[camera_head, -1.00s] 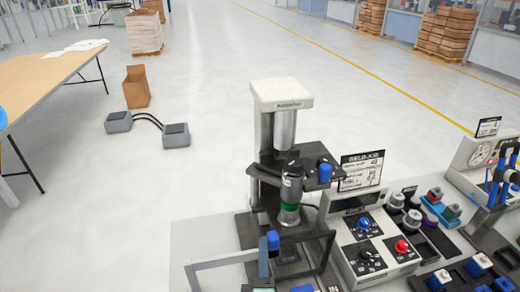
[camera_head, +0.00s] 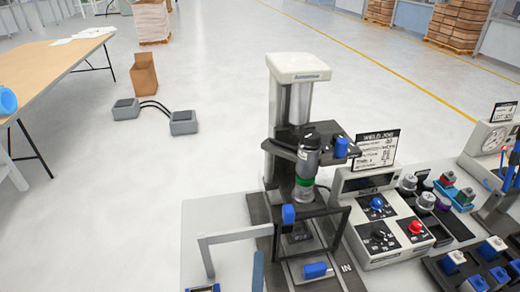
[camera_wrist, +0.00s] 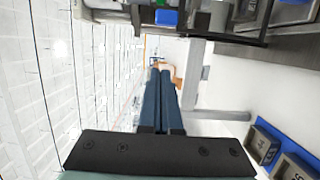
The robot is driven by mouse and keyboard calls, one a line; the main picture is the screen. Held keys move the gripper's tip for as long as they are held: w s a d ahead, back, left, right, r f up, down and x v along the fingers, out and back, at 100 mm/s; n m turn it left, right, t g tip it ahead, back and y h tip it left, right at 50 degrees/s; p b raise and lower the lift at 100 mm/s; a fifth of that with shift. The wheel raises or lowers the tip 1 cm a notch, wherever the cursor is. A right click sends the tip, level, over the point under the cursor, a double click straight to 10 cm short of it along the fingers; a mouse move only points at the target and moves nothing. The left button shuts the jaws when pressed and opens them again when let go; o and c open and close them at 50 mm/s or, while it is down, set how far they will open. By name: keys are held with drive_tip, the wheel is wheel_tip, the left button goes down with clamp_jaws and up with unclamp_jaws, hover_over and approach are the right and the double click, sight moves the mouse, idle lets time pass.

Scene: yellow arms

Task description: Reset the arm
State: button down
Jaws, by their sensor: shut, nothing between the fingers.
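My gripper (camera_wrist: 160,76) shows in the wrist view as two blue-grey fingers lying side by side, shut, with nothing between them. The wrist view looks sideways, with the machine parts along its top edge. In the head view, a narrow blue-grey bar at the bottom edge looks like the tip of my gripper (camera_head: 258,270). It stands just left of the press-like machine's base, in front of the pale frame bar. The rest of my arm is out of the head view.
The press machine (camera_head: 297,70) with its dark frame stands close by on the right. A control box (camera_head: 368,184) with blue and red knobs, a sign (camera_head: 376,148) and small blocks crowd the bench's right side. Open floor lies behind; a table (camera_head: 50,72) is at left.

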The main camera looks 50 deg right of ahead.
drive_tip(key=shift+s+a, duration=0.3)
drive_tip(key=shift+s, duration=0.05)
drive_tip(key=w+a+r+m+t+y, duration=0.1)
drive_tip(key=w+a+r+m+t, duration=0.2)
drive_tip(key=r, duration=0.6)
drive_tip(key=w+a+r+m+t+y, duration=0.1)
drive_tip(key=w+a+r+m+t, duration=0.15)
drive_tip(key=w+r, duration=0.4)
drive_tip(key=w+a+r+m+t+y, duration=0.1)
drive_tip(key=w+a+r+m+t, duration=0.2)
drive_tip(key=r, duration=0.7)
drive_tip(key=s+a+r+t+y, duration=0.3)
drive_tip(key=a+r+y, duration=0.2)
drive_tip(key=r, duration=0.6)
drive_tip(key=s+a+r+t+y, duration=0.4)
drive_tip(key=a+r, duration=0.5)
drive_tip(key=r, duration=0.3)
drive_tip(key=shift+s+r+y, duration=0.2)
drive_tip(key=shift+y, duration=0.5)
